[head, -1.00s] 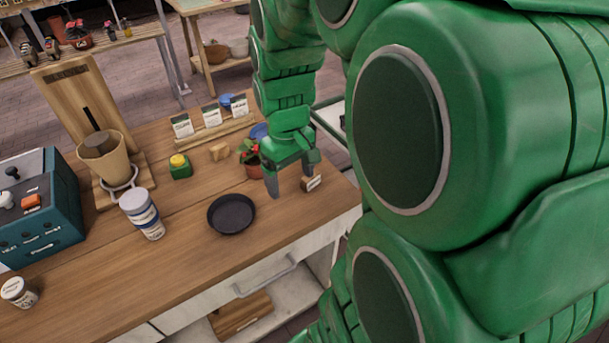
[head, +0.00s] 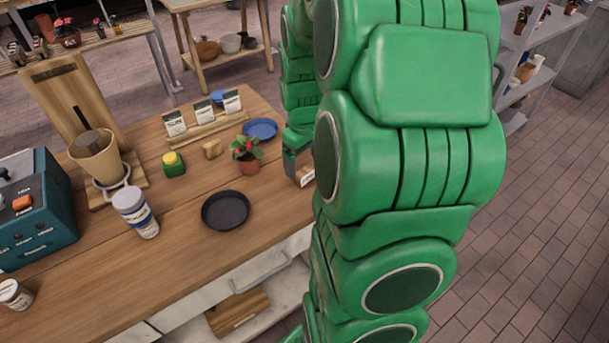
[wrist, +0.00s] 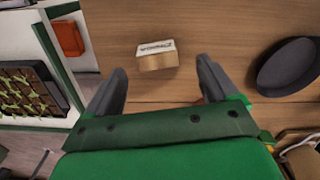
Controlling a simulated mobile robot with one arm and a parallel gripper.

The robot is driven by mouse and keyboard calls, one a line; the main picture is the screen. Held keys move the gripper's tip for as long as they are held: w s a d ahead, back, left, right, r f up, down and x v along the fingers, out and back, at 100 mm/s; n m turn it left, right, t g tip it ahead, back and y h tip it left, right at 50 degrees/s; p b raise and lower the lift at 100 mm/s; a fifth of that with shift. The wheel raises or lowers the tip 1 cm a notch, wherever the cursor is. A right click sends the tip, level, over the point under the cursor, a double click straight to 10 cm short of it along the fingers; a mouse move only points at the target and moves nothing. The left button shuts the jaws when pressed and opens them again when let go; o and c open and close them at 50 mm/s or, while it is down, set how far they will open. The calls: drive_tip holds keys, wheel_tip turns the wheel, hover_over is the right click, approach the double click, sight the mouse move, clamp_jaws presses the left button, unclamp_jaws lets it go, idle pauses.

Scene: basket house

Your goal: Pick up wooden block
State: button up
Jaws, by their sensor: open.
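A small wooden block with a white lettered label (wrist: 157,56) lies on the wooden tabletop near its edge. In the wrist view it lies ahead of my gripper (wrist: 161,68), roughly centred between the spread fingertips. My gripper is open and empty. In the head view the labelled block (head: 307,175) is partly hidden by my arm, with one grey finger of my gripper (head: 291,166) close at its left. The other finger is hidden there. Another small plain wooden block (head: 212,149) lies farther left, behind the black pan.
A seedling tray (wrist: 32,88) is beyond the table edge.

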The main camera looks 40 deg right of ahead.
sight(304, 170)
drive_tip(key=shift+d+f, duration=0.15)
drive_tip(key=shift+f, duration=2.35)
drive_tip(key=c, duration=1)
drive_tip(key=shift+c, duration=0.2)
drive_tip(key=shift+r, duration=0.1)
wheel_tip(304, 170, up, 4)
drive_tip(key=shift+f, duration=0.25)
drive_tip(key=s+a+r, duration=0.2)
drive_tip(key=s+r, duration=0.2)
drive_tip(key=s, duration=0.2)
drive_tip(key=s+a+r, duration=0.3)
drive_tip(key=s+r, duration=0.2)
drive_tip(key=s, duration=0.1)
drive_tip(key=shift+s+a+r, duration=0.2)
drive_tip(key=shift+s+a, duration=0.1)
drive_tip(key=shift+s, duration=0.05)
